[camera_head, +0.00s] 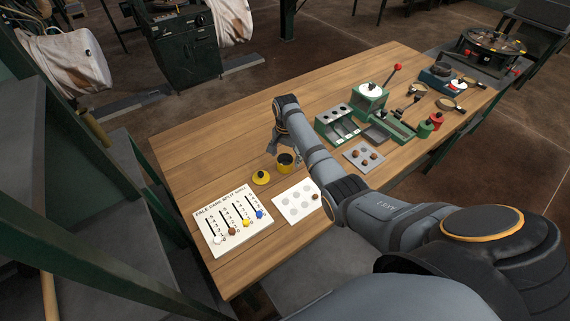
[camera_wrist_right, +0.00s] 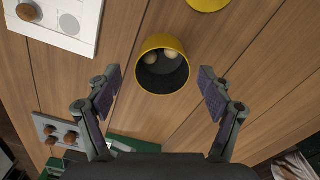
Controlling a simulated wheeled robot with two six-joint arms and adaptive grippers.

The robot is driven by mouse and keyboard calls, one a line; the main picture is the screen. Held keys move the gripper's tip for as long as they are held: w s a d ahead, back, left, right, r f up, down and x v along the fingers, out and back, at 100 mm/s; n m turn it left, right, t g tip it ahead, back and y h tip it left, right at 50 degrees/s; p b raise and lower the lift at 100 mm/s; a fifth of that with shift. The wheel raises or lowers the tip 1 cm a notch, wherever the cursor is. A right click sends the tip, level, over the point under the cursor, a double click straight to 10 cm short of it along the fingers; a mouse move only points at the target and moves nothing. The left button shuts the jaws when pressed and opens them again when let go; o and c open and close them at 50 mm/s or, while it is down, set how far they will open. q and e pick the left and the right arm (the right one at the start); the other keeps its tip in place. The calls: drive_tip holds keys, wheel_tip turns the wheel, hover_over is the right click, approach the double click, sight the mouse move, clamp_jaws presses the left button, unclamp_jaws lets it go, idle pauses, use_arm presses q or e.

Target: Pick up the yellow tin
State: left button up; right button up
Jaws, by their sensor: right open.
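The yellow tin (camera_head: 284,168) stands upright on the wooden table, near the front middle. In the right wrist view the tin (camera_wrist_right: 163,45) shows its dark inside with two pale round pieces in it. My right gripper (camera_wrist_right: 160,84) is open, with its fingers spread wider than the tin and the tin just beyond the fingertips, between their lines. In the head view the right gripper (camera_head: 285,143) points down over the tin and partly overlaps it. I cannot tell any contact. My left gripper is not in view.
A yellow lid (camera_head: 261,178) lies beside the tin. A white game sheet (camera_head: 215,238) with coloured pieces and a white card (camera_head: 290,207) with circles lie in front. A green machine (camera_head: 369,103) stands to the right. The table's far left is clear.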

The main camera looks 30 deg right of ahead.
sight(285, 161)
wheel_tip(285, 161, down, 3)
drive_tip(key=shift+w+r, duration=0.1)
drive_tip(key=shift+r, duration=0.1)
drive_tip(key=shift+a+f, duration=0.1)
drive_tip(key=shift+f, duration=0.15)
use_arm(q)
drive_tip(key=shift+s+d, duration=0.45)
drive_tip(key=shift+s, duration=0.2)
use_arm(e)
drive_tip(key=c, duration=1.4)
drive_tip(key=shift+r, duration=0.1)
drive_tip(key=shift+w+r, duration=0.1)
drive_tip(key=shift+r, duration=0.35)
wheel_tip(285, 161, up, 2)
drive_tip(key=shift+r, duration=0.15)
use_arm(q)
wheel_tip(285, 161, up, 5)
drive_tip(key=p, duration=0.5)
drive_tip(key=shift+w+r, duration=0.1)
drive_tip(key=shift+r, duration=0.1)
use_arm(e)
drive_tip(key=s+r, duration=0.3)
drive_tip(key=s, duration=0.1)
drive_tip(key=s+r, duration=0.3)
drive_tip(key=s, duration=0.2)
drive_tip(key=s+a+r, duration=0.1)
drive_tip(key=s+r, duration=0.2)
drive_tip(key=s, duration=0.2)
drive_tip(key=shift+a+r, duration=0.1)
drive_tip(key=shift+r, duration=0.25)
